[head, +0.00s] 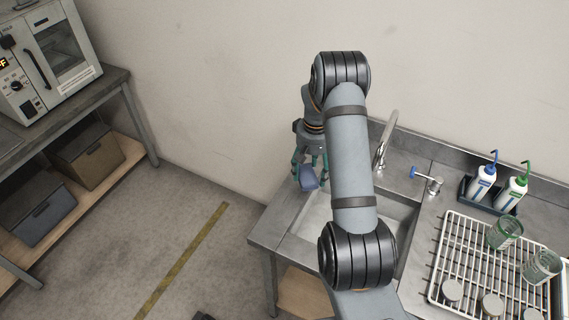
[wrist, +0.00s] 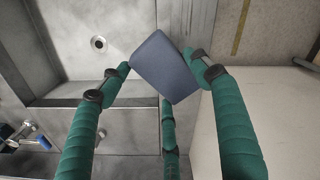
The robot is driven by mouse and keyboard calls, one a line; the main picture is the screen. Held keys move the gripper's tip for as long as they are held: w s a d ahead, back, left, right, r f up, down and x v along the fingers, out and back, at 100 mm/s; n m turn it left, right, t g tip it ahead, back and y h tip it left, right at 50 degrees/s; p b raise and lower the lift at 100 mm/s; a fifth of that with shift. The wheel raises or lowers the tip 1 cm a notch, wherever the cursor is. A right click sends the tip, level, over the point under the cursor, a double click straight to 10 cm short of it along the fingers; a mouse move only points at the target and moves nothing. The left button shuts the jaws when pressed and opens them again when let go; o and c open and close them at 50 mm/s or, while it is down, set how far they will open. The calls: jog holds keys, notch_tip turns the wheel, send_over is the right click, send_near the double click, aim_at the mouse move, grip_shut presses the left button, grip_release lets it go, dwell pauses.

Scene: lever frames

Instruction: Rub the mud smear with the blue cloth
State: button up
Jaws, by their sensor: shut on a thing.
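My gripper (head: 309,170) is at the left end of the sink counter, with its green padded fingers pointing down. It is shut on the blue cloth (head: 308,178), a folded blue-grey pad. In the wrist view the cloth (wrist: 165,67) sits between the fingertips of my gripper (wrist: 163,72), over the counter strip beside the sink basin. I cannot tell whether the cloth touches the counter. No mud smear can be made out in either view; the cloth, fingers and arm cover part of the counter.
The sink basin (wrist: 108,25) lies beside the cloth, with a tap (head: 383,140) behind it. A wire rack (head: 437,262) with glass jars and two wash bottles (head: 483,182) stand at the right. A bench with an oven (head: 48,60) stands at the far left.

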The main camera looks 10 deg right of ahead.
jog(key=shift+r+p, duration=0.65)
jog(key=shift+r, duration=0.7)
